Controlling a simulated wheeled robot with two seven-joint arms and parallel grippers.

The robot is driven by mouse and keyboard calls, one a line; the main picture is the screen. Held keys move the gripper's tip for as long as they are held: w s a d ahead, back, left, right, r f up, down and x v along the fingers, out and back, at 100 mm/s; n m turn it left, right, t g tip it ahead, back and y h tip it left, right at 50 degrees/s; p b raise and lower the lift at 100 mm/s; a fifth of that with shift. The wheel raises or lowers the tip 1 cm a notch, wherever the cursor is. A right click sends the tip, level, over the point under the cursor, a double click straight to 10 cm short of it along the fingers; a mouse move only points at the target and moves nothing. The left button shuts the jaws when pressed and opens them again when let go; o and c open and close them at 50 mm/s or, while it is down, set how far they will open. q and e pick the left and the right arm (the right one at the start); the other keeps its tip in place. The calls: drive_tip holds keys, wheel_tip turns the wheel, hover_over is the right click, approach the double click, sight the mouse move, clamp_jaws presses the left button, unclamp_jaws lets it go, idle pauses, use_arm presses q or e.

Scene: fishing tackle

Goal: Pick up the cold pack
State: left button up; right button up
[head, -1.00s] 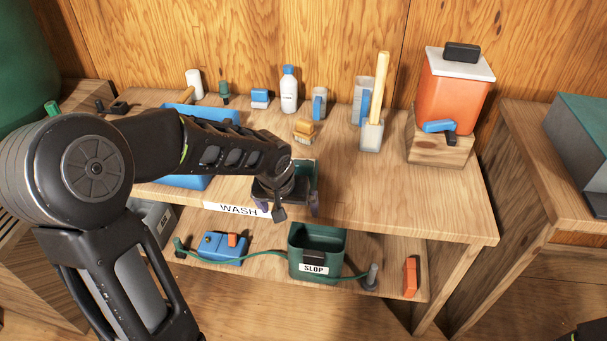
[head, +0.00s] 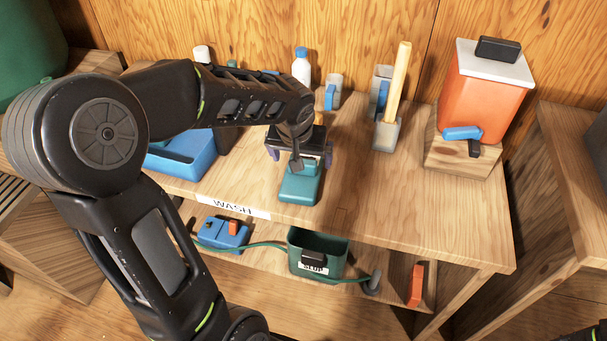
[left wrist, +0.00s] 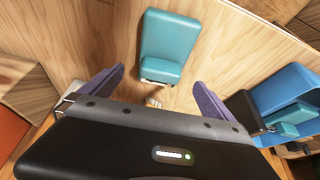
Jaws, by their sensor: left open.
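The cold pack, as I take it, is a teal rounded block (head: 300,187) lying on the bench near its front edge. It also shows in the left wrist view (left wrist: 168,45), lying flat beyond the fingertips. My left gripper (head: 301,158) is above the bench, just behind the pack in the head view, and overlaps its far end. Its two purple fingers are spread and empty in the left wrist view (left wrist: 158,82). The pack is not between the fingertips, and I see no contact. My right gripper is not in view.
A blue bin (head: 172,165) stands to the left. A grey holder with a wooden handle (head: 398,85) and an orange drink cooler (head: 482,90) stand to the right. The green SLOP bin (head: 342,252) is on the shelf below. Bench space right of the pack is clear.

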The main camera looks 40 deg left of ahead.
use_arm(q)
drive_tip(key=shift+x, duration=1.15)
drive_tip(key=shift+x, duration=2.6)
drive_tip(key=shift+s+a, duration=0.1)
drive_tip(key=shift+s, duration=0.05)
drive_tip(key=c, duration=1.7)
drive_tip(key=shift+r, duration=0.15)
wheel_tip(320, 180, up, 10)
drive_tip(key=shift+f+p, duration=0.1)
drive_tip(key=shift+p, duration=0.35)
